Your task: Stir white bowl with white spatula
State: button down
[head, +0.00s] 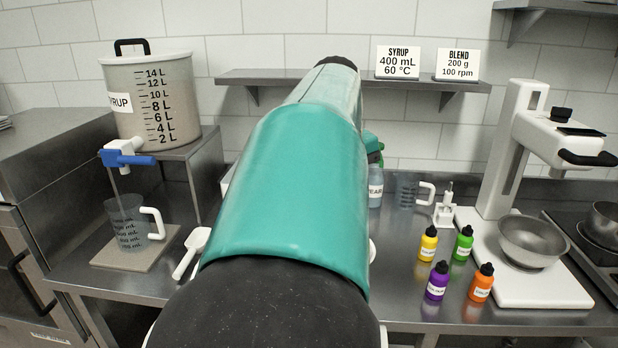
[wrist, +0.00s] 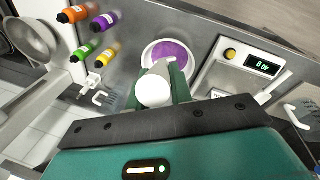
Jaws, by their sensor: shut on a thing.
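The white bowl (wrist: 146,54) shows in the wrist view, with purple contents inside its rim. My gripper (wrist: 160,82) is shut on the white spatula (wrist: 153,92), one green finger on each side of it. The spatula's rounded handle end faces the wrist camera, and its shaft points toward the bowl. Its far end lies over or in the purple contents; I cannot tell how deep. In the head view my teal and black arm covers the middle of the counter, hiding the gripper, the spatula and most or all of the bowl.
A scale (wrist: 240,62) with a display stands close beside the bowl. Several small colour bottles (head: 436,281) stand right of my arm, near a mixer stand with a metal bowl (head: 533,242). A syrup pot (head: 150,95), a measuring jug (head: 130,222) and a white scoop (head: 191,252) are left.

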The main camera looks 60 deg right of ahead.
jog(key=shift+w+d+f, duration=0.25)
jog(key=shift+d+f, duration=0.25)
jog(key=shift+f, duration=0.65)
jog(key=shift+w+d+f, duration=0.3)
jog(key=shift+d+f, duration=0.15)
jog(key=shift+f, duration=0.7)
jog(key=shift+w+d+f, duration=0.25)
jog(key=shift+d+f, duration=0.25)
jog(key=shift+f, duration=0.65)
